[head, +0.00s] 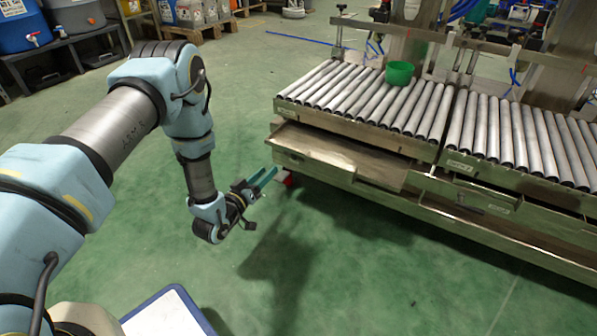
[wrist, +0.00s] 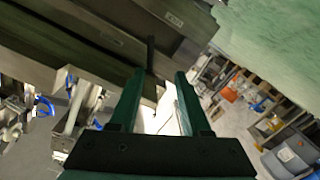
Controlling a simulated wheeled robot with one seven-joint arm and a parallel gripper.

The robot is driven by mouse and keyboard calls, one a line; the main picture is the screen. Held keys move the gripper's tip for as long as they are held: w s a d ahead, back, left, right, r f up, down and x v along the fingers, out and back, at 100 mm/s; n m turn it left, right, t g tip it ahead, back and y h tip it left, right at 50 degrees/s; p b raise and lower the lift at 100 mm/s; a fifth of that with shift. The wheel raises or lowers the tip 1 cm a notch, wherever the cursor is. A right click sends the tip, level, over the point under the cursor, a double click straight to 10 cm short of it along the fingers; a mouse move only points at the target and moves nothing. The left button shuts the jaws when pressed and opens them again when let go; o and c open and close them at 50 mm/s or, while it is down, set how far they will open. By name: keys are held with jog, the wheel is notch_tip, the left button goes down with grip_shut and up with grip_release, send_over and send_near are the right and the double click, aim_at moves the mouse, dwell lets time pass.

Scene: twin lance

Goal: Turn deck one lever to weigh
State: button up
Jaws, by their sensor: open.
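Two roller decks stand side by side on a steel frame, a left one (head: 365,95) and a right one (head: 525,140); which is deck one I cannot tell. My gripper (head: 263,178) is open and empty, just off the left front corner of the left deck, below roller height. Its two green fingers (wrist: 159,85) show apart in the wrist view. Beyond them, a thin dark upright bar (wrist: 151,55) shows against the steel frame (wrist: 95,65); I cannot tell if it is the lever. A small red and white part (head: 286,178) sits near the fingertips in the head view.
Steel panels (head: 340,155) jut out below the rollers. A blue-edged white surface (head: 168,313) is near the bottom. The green floor (head: 330,260) in front of the decks is clear.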

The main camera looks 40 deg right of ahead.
jog(key=s+b+x, duration=0.1)
jog(key=b+x, duration=0.3)
jog(key=x, duration=0.7)
jog(key=shift+s+d+r+h+b, duration=0.25)
jog(key=shift+r+h+b, duration=0.05)
jog(key=shift+r+b, duration=0.1)
jog(key=shift+c, duration=0.2)
grip_shut()
